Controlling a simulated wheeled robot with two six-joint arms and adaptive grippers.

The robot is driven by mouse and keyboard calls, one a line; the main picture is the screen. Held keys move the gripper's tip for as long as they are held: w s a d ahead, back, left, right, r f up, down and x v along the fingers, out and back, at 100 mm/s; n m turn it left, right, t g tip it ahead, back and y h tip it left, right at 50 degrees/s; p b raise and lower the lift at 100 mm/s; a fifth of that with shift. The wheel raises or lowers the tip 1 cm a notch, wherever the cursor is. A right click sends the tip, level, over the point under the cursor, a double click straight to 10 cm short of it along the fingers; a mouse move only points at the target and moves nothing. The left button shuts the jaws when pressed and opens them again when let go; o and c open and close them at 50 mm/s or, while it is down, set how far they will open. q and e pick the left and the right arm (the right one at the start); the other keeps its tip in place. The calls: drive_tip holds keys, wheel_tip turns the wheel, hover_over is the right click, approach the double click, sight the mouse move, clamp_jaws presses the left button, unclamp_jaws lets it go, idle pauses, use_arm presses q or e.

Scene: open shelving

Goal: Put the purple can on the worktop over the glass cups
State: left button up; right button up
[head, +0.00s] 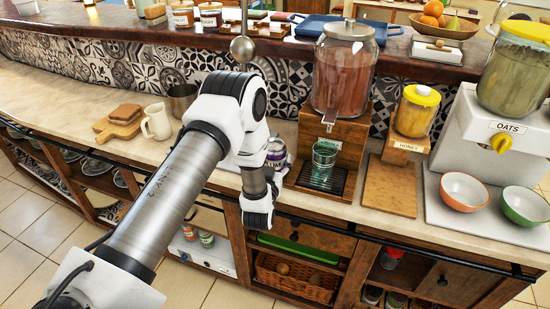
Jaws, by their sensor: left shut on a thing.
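The purple can (276,152) is in the head view near the middle, at the worktop's front area, partly hidden by my left arm. My left gripper (277,174) is shut on it; the wrist covers part of the fingers. I cannot tell whether the can touches the worktop (62,92). Pale rounded pieces (95,166) stand in the open shelves under the worktop at left; they are too small to tell if they are glass cups. My right gripper is not in view.
A drink dispenser (344,75) with a green glass (325,155) stands right of the can. A cream mug (156,122), a metal pot (183,98) and a bread board (118,131) stand left. Two bowls (465,190) are far right. The worktop's far left is clear.

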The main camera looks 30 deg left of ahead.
use_arm(q)
drive_tip(key=shift+d+r, duration=0.1)
drive_tip(key=shift+s, duration=0.1)
drive_tip(key=o, duration=1.6)
